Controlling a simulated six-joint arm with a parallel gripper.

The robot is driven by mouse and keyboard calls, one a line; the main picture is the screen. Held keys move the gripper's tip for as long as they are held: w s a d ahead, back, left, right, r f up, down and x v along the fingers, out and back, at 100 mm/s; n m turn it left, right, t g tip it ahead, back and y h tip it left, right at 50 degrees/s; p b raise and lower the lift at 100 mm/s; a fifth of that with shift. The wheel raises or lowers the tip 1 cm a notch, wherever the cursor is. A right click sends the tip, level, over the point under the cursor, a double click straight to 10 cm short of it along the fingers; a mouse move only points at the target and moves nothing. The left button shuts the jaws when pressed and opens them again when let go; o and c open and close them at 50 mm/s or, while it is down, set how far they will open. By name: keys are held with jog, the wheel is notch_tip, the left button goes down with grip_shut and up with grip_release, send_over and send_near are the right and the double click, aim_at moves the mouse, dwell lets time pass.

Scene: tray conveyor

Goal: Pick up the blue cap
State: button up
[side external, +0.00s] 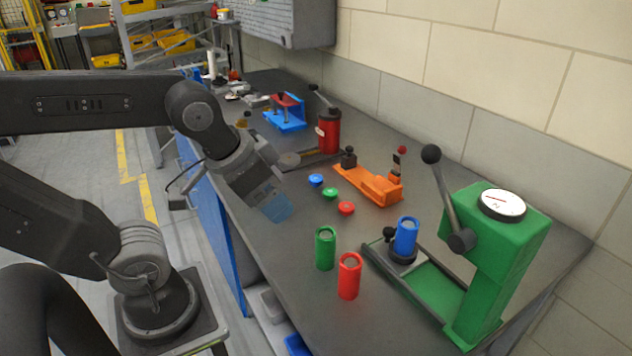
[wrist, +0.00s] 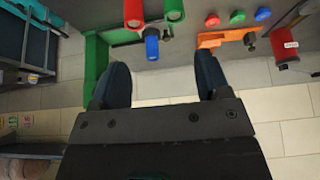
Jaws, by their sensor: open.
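The blue cap (side external: 316,180) lies on the dark bench top, at the far end of a short row with a green cap (side external: 330,193) and a red cap (side external: 346,208). In the wrist view the blue cap (wrist: 263,14) is near the top edge, right of the green cap (wrist: 237,16) and red cap (wrist: 211,20). My gripper (side external: 277,208) is above the bench, left of the caps and apart from them. In the wrist view my gripper (wrist: 162,66) has its two fingers wide apart with nothing held between them.
Green (side external: 325,248) and red (side external: 349,276) cylinders stand toward the near end of the bench. A blue cylinder (side external: 406,236) stands in the green press (side external: 505,255). An orange fixture (side external: 368,186) is just right of the caps. A red press (side external: 328,132) stands behind them.

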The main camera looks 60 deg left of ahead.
jog(key=shift+o, duration=0.3)
jog(key=n+g+y, duration=0.2)
jog(key=n+y, duration=0.1)
jog(key=n, duration=0.6)
send_over(316, 178)
jog(key=s+d, duration=0.2)
notch_tip(316, 178, down, 16)
jog(key=shift+d+f, duration=0.1)
jog(key=shift+d, duration=0.05)
jog(key=shift+a+x, duration=0.2)
jog(key=shift+x, duration=1.2)
jog(key=shift+a+x, duration=0.2)
jog(key=shift+x, duration=1.15)
jog(key=shift+c, duration=0.4)
jog(key=c, duration=0.9)
